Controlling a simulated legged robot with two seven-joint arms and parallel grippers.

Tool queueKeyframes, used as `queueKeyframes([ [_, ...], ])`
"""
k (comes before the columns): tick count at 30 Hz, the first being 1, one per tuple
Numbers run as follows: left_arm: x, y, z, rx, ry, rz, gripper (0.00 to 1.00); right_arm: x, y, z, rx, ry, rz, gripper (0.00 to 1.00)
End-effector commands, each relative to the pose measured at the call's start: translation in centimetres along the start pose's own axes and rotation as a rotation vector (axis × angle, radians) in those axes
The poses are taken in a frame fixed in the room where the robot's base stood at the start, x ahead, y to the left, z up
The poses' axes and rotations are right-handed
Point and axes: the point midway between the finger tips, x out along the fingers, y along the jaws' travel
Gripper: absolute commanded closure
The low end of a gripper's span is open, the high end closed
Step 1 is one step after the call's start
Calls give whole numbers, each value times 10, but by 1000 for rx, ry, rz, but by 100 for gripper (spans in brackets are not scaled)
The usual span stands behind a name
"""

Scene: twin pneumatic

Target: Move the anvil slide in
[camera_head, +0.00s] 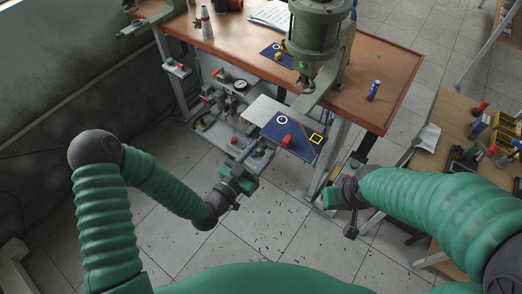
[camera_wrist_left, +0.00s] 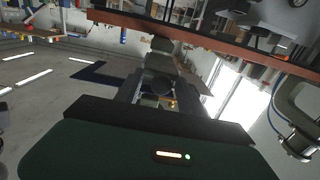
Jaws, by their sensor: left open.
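A slide-like blue plate (camera_head: 292,148) with a red knob (camera_head: 286,140), a white ring mark and a yellow square juts out at the front of the wooden bench, below the press. I cannot tell for certain that it is the anvil slide. A pale grey plate (camera_head: 262,109) lies beside it. My left gripper (camera_head: 241,160) is open, just below and left of the blue plate; any contact cannot be made out. My right gripper (camera_head: 345,190) is right of and below the plate, and its finger gap is unclear. The left wrist view shows dark fingers (camera_wrist_left: 160,75) under the bench edge.
A gauge (camera_head: 240,84) and pneumatic parts sit under the bench. A cluttered side table (camera_head: 447,118) stands at right. The tiled floor in front is open.

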Motion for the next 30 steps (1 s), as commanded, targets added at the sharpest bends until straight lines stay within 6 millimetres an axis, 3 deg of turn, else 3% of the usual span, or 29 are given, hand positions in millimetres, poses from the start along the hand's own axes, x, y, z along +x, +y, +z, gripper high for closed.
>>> queueKeyframes([
  [9, 5, 0, 0, 0, -1, 0, 54, 0, 0, 0, 0, -1, 0, 64],
  [20, 5, 0, 1, 0, -1, 0, 100, 0, 0, 0, 0, -1, 0, 64],
  [30, 5, 0, 1, 0, -1, 0, 100, 0, 0, 0, 0, -1, 0, 64],
])
